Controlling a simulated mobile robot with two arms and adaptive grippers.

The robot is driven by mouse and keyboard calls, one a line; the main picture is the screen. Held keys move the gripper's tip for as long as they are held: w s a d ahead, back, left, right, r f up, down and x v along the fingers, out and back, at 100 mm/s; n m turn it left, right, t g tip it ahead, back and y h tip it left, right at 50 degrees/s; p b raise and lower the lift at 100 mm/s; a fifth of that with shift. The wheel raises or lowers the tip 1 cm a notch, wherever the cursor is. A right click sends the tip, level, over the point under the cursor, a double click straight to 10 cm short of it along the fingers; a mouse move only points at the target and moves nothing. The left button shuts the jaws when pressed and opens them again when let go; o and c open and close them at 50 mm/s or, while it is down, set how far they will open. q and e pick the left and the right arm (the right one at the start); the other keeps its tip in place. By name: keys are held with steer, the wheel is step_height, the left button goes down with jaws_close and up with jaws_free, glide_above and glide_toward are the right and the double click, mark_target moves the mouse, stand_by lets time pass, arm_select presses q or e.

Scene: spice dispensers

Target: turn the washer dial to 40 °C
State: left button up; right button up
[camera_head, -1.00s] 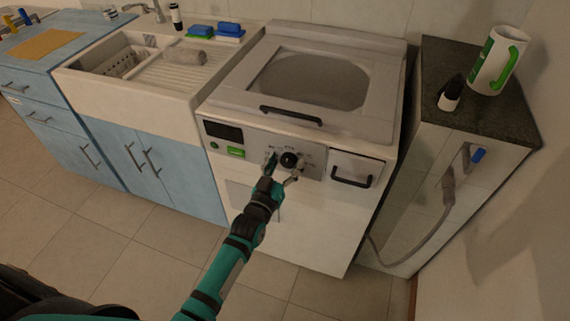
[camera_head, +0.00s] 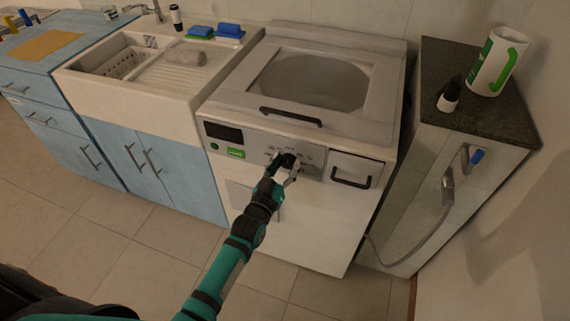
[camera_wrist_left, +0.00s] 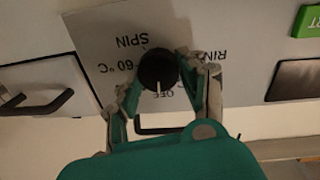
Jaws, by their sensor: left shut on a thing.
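The washer (camera_head: 310,240) stands in the middle of the head view. Its black round dial (camera_head: 289,160) is on the front panel. In the left wrist view the dial (camera_wrist_left: 157,66) has a white mark that points at OFF. The labels SPIN, 60 °C and part of one starting RIN show around it, upside down; I cannot see a 40 °C label. My left gripper (camera_head: 287,162) is at the panel, shut on the dial with one finger on each side. The gripper (camera_wrist_left: 160,78) hides part of the panel near the dial. My right gripper is not in view.
A dark display and a green button (camera_head: 236,153) lie left of the dial, and a drawer with a black handle (camera_head: 351,182) lies right. The lid handle (camera_head: 291,117) juts out above. A sink (camera_head: 140,70) stands left and a dark-topped cabinet (camera_head: 420,90) right.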

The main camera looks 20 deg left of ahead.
arm_select(q)
steer(key=m+p, duration=0.2)
steer(key=m, duration=0.1)
steer(key=shift+d+r+m, duration=0.1)
steer(key=shift+m, duration=0.3)
steer(key=m, duration=0.3)
steer(key=shift+d+p, duration=0.1)
steer(key=shift+p, duration=0.3)
steer(key=shift+m+g, duration=0.3)
steer(key=shift+m, duration=0.6)
steer(key=o, duration=1.2)
steer(key=shift+c, duration=0.2)
steer(key=shift+s, duration=0.1)
steer(key=s, duration=1.1)
steer(key=shift+s+a+r, duration=0.2)
steer(key=shift+s+a, duration=0.2)
